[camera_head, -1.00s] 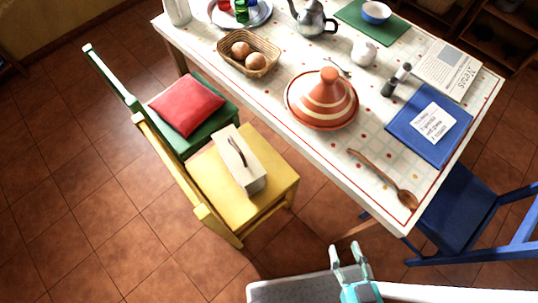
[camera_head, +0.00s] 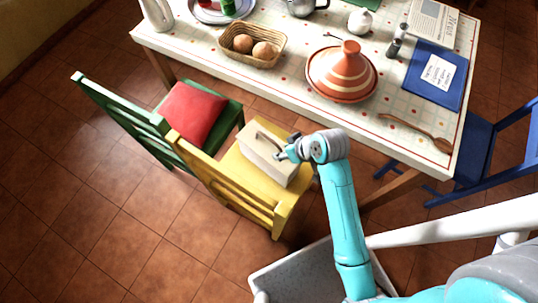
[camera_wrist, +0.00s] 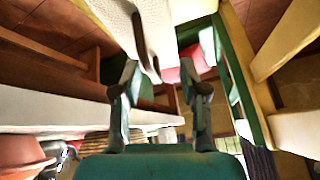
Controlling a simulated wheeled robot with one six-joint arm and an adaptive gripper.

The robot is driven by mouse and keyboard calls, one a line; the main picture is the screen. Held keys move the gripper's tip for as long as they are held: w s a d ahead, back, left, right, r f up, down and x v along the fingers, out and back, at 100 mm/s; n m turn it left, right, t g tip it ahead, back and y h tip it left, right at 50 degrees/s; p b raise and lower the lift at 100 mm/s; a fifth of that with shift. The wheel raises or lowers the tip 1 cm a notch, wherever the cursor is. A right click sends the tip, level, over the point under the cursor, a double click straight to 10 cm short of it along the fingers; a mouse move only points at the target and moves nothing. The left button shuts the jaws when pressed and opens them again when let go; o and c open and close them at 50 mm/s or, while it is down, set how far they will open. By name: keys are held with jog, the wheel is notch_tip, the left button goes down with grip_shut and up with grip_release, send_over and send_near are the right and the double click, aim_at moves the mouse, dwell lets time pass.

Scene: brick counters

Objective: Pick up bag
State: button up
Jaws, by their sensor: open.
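The bag (camera_head: 262,160) is a cream, boxy bag with a dark, arched handle (camera_head: 268,138). It stands on the seat of the yellow chair (camera_head: 246,172). My gripper (camera_head: 284,153) is at the bag's right upper side in the head view, close to the handle. In the wrist view the bag (camera_wrist: 125,20) fills the upper middle, and its handle reaches down toward the space between the fingers of my gripper (camera_wrist: 160,72). The fingers are apart. Whether they touch the handle or the bag, I cannot tell.
The table (camera_head: 300,98) stands just behind, with a striped tagine (camera_head: 342,75), a bread basket (camera_head: 252,46) and a wooden spoon (camera_head: 415,131). The green chair (camera_head: 130,122) with a red cushion (camera_head: 192,113) is beside the yellow chair. A blue chair (camera_head: 480,150) is at the right.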

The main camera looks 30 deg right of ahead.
aim_at(271, 139)
jog(key=w+d+r+n+g+y, duration=0.1)
jog(key=w+d+r+n+g, duration=0.1)
jog(key=w+r, duration=0.25)
jog(key=x, duration=1)
jog(key=shift+f, duration=0.1)
grip_shut()
